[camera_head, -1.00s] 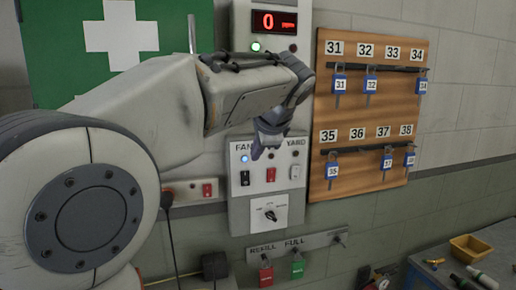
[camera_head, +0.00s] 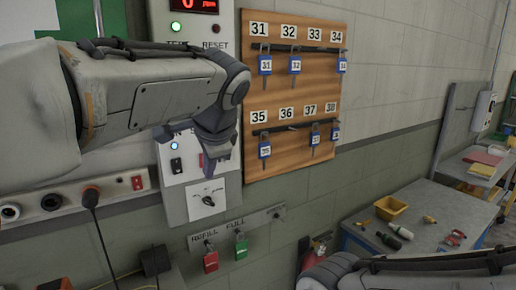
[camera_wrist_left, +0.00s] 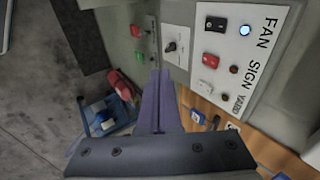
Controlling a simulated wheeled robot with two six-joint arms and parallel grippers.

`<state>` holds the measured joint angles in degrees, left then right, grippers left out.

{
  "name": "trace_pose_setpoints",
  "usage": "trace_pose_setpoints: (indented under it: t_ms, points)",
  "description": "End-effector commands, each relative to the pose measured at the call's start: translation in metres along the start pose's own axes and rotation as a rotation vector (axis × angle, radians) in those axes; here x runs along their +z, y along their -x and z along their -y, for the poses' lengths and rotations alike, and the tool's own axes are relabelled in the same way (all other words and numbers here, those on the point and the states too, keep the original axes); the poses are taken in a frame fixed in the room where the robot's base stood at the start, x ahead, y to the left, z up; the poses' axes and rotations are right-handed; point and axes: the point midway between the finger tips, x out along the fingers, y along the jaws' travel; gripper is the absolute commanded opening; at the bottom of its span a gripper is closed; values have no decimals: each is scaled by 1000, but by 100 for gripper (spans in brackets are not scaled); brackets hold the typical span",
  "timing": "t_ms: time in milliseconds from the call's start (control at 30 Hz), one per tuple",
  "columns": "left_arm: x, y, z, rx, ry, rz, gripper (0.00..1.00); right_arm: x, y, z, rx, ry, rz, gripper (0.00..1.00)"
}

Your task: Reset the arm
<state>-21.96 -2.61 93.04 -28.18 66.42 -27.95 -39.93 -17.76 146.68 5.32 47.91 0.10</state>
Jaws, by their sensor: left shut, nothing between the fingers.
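My left arm comes in from the left in the head view. Its gripper (camera_head: 212,163) is shut and empty, pointing down in front of the right part of the switch panel (camera_head: 172,172). It hides part of that panel's switches. In the left wrist view the shut fingers (camera_wrist_left: 158,100) meet with nothing between them. The panel there (camera_wrist_left: 232,50) reads FAN, SIGN and YARD, with black, red and white rocker switches and a blue lamp lit by FAN. My right arm (camera_head: 420,272) shows at the lower right of the head view; I make out no right gripper.
Red and green tags hang from the REFILL/FULL rail (camera_head: 262,221). A bench (camera_head: 448,212) holds a yellow tray (camera_head: 391,207).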

Motion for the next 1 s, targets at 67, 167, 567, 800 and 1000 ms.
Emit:
trace_pose_setpoints:
  t_ms: [67,167,567,800,1000]
  points:
    - [-2,-14,-64,118,22,-30,0,0,-3,0,0,0,0,45]
    - [4,-25,-140,264,77,-41,0,0,-5,0,0,0,0,45]
    - [89,-39,-345,637,328,108,0,1,-11,-1,0,1,0,45]
    - [98,-39,-357,658,352,129,0,1,-11,-1,0,1,0,45]
    - [98,-39,-357,658,352,129,0,1,-11,-1,0,1,0,45]
